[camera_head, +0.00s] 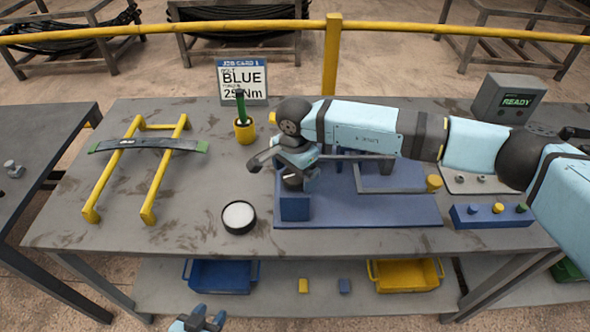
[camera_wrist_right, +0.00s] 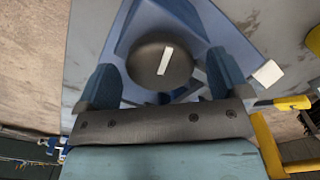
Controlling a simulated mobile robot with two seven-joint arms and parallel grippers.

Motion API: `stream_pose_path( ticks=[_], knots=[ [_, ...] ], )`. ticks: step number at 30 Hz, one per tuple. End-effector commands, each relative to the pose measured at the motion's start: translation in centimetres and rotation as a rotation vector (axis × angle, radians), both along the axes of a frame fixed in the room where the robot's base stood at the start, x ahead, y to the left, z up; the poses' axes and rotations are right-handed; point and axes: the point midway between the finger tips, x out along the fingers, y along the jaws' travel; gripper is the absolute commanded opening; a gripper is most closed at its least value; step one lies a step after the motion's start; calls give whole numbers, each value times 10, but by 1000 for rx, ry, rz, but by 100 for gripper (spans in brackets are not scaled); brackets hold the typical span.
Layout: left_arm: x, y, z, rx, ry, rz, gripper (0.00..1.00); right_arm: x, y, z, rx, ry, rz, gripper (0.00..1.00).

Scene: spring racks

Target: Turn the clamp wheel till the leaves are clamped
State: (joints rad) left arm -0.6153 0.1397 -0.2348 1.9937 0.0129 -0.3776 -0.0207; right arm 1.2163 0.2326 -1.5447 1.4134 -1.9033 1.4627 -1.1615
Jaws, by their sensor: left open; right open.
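The clamp wheel is a dark round knob with a white mark, seen in the wrist view (camera_wrist_right: 160,52). It sits on the blue clamp fixture (camera_head: 350,212), and in the head view it (camera_head: 292,183) is partly hidden by my gripper. My right gripper (camera_head: 284,170) is over the wheel from above. In the wrist view its two blue fingers (camera_wrist_right: 160,82) are open, one on each side of the wheel, with no clear grip. The clamped leaves are mostly hidden behind my right arm. My left gripper (camera_head: 197,320) is low at the bottom edge, open and empty.
A dark leaf with green ends (camera_head: 150,145) lies across a yellow rack (camera_head: 164,170). A round white-topped tin (camera_head: 239,216), a yellow cup (camera_head: 245,131), a job card (camera_head: 242,80), a button box (camera_head: 490,215) and a READY display (camera_head: 507,98) stand around the fixture.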

Motion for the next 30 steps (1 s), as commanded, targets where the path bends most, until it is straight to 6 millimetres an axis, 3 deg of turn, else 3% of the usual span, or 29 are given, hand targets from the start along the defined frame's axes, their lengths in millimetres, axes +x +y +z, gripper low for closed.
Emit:
stream_pose_path(
  ticks=[8, 14, 23, 30],
  knots=[
    [1, 0, 0, 0, -1, 1, 43, 0, 0, -1, 0, 0, 0, 92],
    [1, 0, 0, 0, -1, 1, 43, 0, 0, -1, 0, 0, 0, 46],
    [1, 0, -4, 0, -1, 1, 43, 0, 0, -2, 1, -1, -23, 45],
    [1, 0, -19, 0, -1, 0, 43, 1, 0, -4, 0, -3, -138, 45]
  ],
)
